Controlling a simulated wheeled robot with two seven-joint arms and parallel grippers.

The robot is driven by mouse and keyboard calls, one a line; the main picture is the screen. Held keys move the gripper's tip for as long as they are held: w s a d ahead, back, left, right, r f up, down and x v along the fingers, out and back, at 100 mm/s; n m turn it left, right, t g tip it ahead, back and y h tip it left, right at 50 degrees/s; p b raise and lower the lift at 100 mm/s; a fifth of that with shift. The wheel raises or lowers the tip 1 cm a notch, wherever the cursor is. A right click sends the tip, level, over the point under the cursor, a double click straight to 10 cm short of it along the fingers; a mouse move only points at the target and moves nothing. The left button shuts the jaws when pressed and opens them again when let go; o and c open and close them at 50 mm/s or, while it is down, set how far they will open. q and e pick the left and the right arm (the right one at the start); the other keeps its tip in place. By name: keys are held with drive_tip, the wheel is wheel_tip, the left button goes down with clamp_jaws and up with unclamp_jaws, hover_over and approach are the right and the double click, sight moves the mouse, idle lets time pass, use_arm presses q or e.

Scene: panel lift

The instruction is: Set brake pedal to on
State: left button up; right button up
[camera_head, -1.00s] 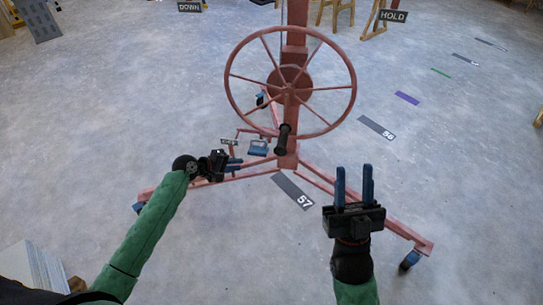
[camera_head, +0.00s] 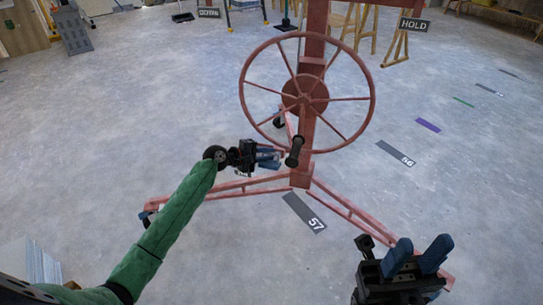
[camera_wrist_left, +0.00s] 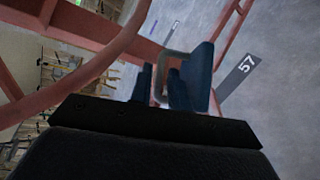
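The red panel lift (camera_head: 301,170) stands ahead with its large spoked wheel (camera_head: 372,97) and black handle (camera_head: 294,152). In the head view the gripper largely hides the pedal. I cannot tell whether the fingers touch it or whether the brake is on. My right gripper (camera_head: 418,254) is open and empty at the lower right.
The lift's red legs (camera_head: 345,210) spread over the floor. A floor marker numbered 57 (camera_head: 304,212) lies in front of the post. A HOLD sign (camera_head: 413,25) and a DOWN sign (camera_head: 209,13) stand at the back. The floor at left is clear.

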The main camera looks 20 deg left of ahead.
use_arm(q)
drive_tip(key=shift+x, duration=1.05)
clamp_jaws()
